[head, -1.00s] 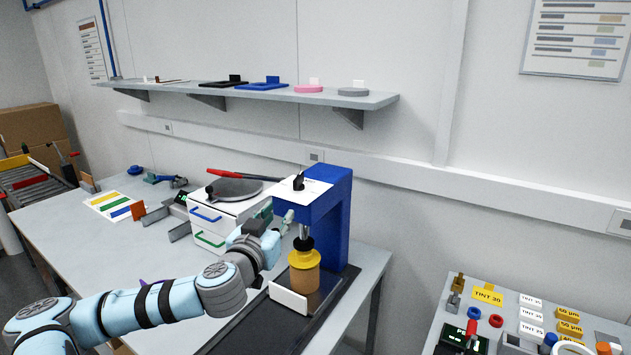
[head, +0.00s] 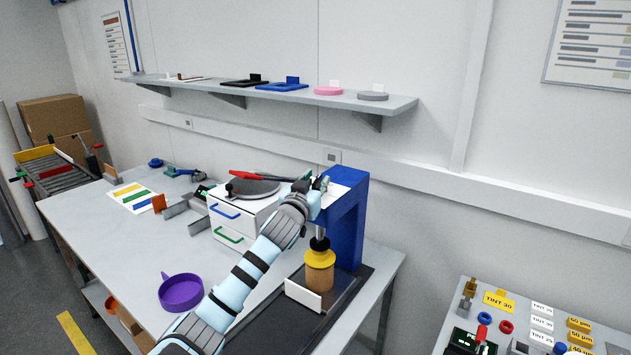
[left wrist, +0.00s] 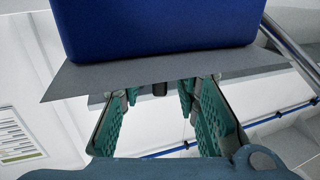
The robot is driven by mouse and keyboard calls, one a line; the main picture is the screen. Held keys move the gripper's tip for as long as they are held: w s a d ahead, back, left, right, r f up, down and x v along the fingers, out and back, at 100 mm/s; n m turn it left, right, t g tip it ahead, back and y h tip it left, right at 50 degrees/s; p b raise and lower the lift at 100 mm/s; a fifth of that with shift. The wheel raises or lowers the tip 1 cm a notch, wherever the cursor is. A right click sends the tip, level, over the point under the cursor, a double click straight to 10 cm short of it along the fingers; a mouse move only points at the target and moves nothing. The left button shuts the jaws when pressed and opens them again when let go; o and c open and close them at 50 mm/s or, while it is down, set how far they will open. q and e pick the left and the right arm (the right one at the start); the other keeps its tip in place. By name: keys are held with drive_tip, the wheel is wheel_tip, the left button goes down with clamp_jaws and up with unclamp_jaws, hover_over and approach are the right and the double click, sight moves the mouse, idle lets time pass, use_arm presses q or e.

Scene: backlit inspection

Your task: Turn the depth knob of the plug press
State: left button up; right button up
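The plug press (head: 350,222) is a blue C-shaped frame on the bench, with a pale top plate. It holds a yellow-collared tan plug (head: 319,270) under its ram. My left gripper (head: 318,184) is at the top front of the press and covers the depth knob in the head view. In the left wrist view the blue press body (left wrist: 155,28) fills the top. My right gripper is not in view.
A white drawer unit (head: 236,222) with a red-handled lid stands left of the press. A purple pan (head: 181,292) lies on the bench (head: 120,235) near its front edge. A second table with labelled blocks (head: 498,301) is at the lower right. A shelf (head: 300,95) runs above.

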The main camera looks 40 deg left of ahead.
use_arm(q)
drive_tip(key=shift+s, duration=0.1)
drive_tip(key=shift+c, duration=1)
clamp_jaws()
drive_tip(key=shift+w+d+f+n+g+y+b, duration=0.1)
drive_tip(key=shift+n+g+y+b, duration=0.15)
drive_tip(key=shift+n+y+b, duration=0.15)
drive_tip(key=shift+w+d+f+n+g+y+b, duration=0.1)
drive_tip(key=shift+n+g+y+b, duration=0.2)
drive_tip(key=shift+y+b, duration=0.2)
drive_tip(key=n+g+y+b, duration=0.4)
drive_tip(key=b, duration=0.1)
drive_tip(key=n+g+y+b, duration=0.1)
drive_tip(key=g+y+b, duration=0.1)
drive_tip(key=b, duration=0.1)
drive_tip(key=shift+w+d+f+n, duration=0.2)
drive_tip(key=shift+w+n, duration=0.1)
drive_tip(key=shift+n, duration=0.1)
drive_tip(key=shift+r+n+g+y+b, duration=0.2)
drive_tip(key=shift+n+g+y+b, duration=0.35)
drive_tip(key=shift+g, duration=0.4)
drive_tip(key=shift+w+r+n+g+y, duration=0.15)
drive_tip(key=shift+n+g+y, duration=0.4)
drive_tip(key=shift+n+g, duration=0.5)
drive_tip(key=shift+g+b, duration=0.3)
drive_tip(key=shift+g, duration=0.05)
